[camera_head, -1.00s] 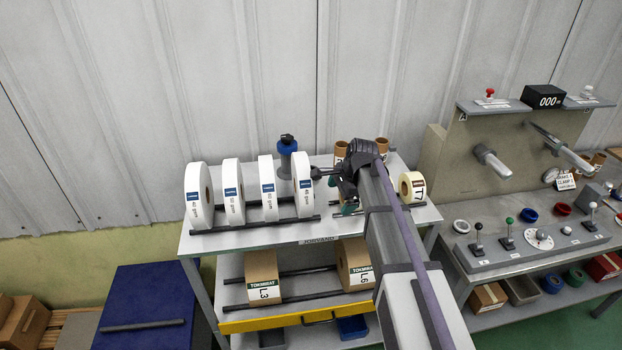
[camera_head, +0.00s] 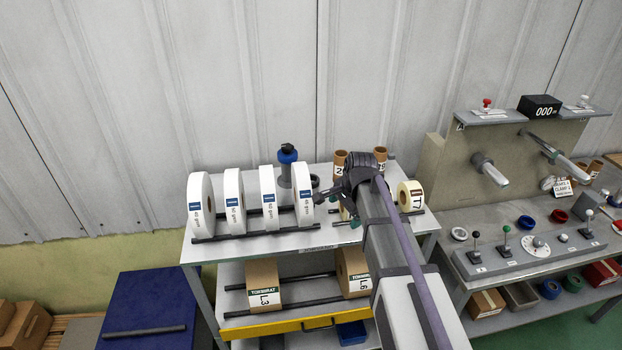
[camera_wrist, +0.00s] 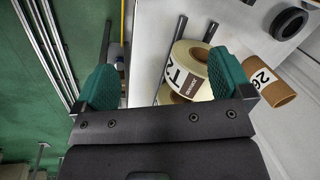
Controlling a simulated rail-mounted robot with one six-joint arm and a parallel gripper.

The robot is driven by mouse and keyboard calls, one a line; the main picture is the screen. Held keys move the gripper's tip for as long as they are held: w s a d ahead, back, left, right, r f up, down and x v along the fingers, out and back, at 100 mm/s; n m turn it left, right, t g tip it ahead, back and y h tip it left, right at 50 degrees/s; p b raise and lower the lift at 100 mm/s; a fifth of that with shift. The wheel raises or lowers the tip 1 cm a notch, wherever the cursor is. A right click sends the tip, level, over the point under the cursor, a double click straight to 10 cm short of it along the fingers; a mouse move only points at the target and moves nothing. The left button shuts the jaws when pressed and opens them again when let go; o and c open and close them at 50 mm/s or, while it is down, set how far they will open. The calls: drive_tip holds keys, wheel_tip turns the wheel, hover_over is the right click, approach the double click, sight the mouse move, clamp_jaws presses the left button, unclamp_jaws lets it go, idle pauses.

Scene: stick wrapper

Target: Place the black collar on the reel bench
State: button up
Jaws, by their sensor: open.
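A black ring, which looks like the black collar (camera_wrist: 289,23), lies flat on the pale bench top at the upper right of the wrist view. My gripper (camera_head: 325,194) is over the roll table in the head view, right of the white reels. In the wrist view my gripper (camera_wrist: 165,80) has its two green-padded fingers wide apart with nothing held. The collar is beyond the right finger, clear of it. A bench top (camera_head: 240,248) carries the reels; a grey bench (camera_head: 440,200) stands to the right. I cannot tell which is called the reel bench.
White reels (camera_head: 233,200) stand in a row on rails. A cream T7 roll (camera_wrist: 187,70) and a brown core tube (camera_wrist: 268,85) are close to my fingers. White, blue and red rings lie on the right bench.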

drive_tip(key=w+a+m+t+y, duration=0.1)
drive_tip(key=w+a+m, duration=0.1)
drive_tip(key=w+m, duration=0.9)
drive_tip(key=m, duration=0.5)
approach(312, 177)
drive_tip(key=f+b, duration=0.1)
drive_tip(key=b, duration=0.1)
drive_tip(key=s+f+b, duration=0.1)
drive_tip(key=b, duration=0.1)
drive_tip(key=f+b, duration=0.1)
drive_tip(key=b, duration=0.1)
drive_tip(key=shift+s+a+f+t+y, duration=0.2)
drive_tip(key=shift+s+a+t+y, duration=0.1)
drive_tip(key=shift+s, duration=0.05)
drive_tip(key=shift+w+a+b, duration=0.1)
drive_tip(key=shift+b, duration=0.2)
drive_tip(key=b+x, duration=0.4)
drive_tip(key=x, duration=0.1)
drive_tip(key=shift+w+a+f+b, duration=0.1)
drive_tip(key=shift+a+f+b, duration=0.05)
drive_tip(key=shift+b, duration=0.15)
drive_tip(key=shift+r, duration=0.3)
drive_tip(key=shift+c, duration=0.3)
drive_tip(key=c, duration=1.1)
drive_tip(key=shift+o, duration=0.2)
drive_tip(key=shift+r+p, duration=0.1)
drive_tip(key=shift+p, duration=0.25)
